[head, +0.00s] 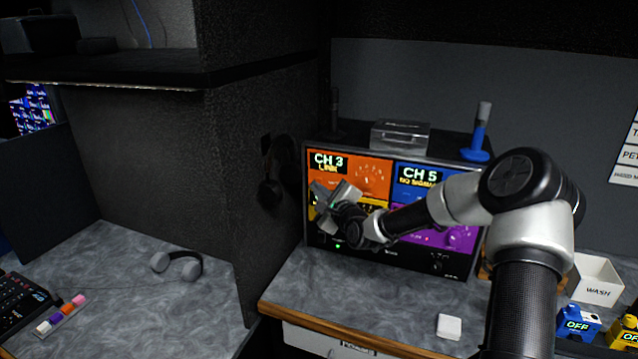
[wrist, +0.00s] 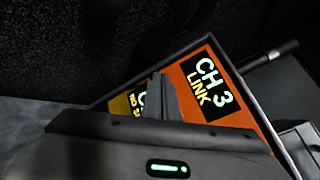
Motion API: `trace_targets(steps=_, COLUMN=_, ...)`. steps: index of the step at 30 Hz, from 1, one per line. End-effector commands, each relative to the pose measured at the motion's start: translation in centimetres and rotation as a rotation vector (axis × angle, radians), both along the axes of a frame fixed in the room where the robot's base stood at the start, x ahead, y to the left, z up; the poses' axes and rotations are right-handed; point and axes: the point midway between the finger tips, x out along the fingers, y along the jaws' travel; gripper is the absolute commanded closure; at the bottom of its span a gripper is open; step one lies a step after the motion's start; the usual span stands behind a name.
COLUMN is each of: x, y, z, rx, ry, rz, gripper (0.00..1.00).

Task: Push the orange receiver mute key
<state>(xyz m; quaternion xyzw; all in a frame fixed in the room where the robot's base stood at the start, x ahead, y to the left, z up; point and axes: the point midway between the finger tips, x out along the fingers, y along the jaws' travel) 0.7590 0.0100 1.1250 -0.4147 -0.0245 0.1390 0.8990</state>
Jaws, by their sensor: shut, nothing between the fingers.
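The orange receiver (head: 372,172) is the upper left panel of a rack unit on the counter, with a lit "CH 3 LINK" display and a dial. It also shows in the wrist view (wrist: 238,122), tilted. My gripper (head: 328,194) is shut and empty in front of the rack's left side, over the lower left of the orange panel and part of the yellow one. In the wrist view its fingers (wrist: 160,88) stand before the orange and yellow panels. I cannot make out the mute key; my gripper may hide it. Contact with the panel cannot be told.
The blue "CH 5" receiver (head: 430,183), yellow receiver (head: 314,212) and purple receiver (head: 462,238) share the rack. A clear box (head: 400,135) and blue microphone-like stand (head: 477,140) are on top. A dark partition (head: 262,190) with hanging headphones is close on the left.

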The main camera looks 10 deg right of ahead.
Motion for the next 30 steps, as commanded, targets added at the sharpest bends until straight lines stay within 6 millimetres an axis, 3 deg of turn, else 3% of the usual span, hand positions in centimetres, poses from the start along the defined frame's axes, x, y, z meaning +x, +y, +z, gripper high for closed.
trace_targets(steps=30, x=0.66, y=-0.42, z=-0.02, rx=0.0, ry=-0.001, rz=-0.001, gripper=1.0)
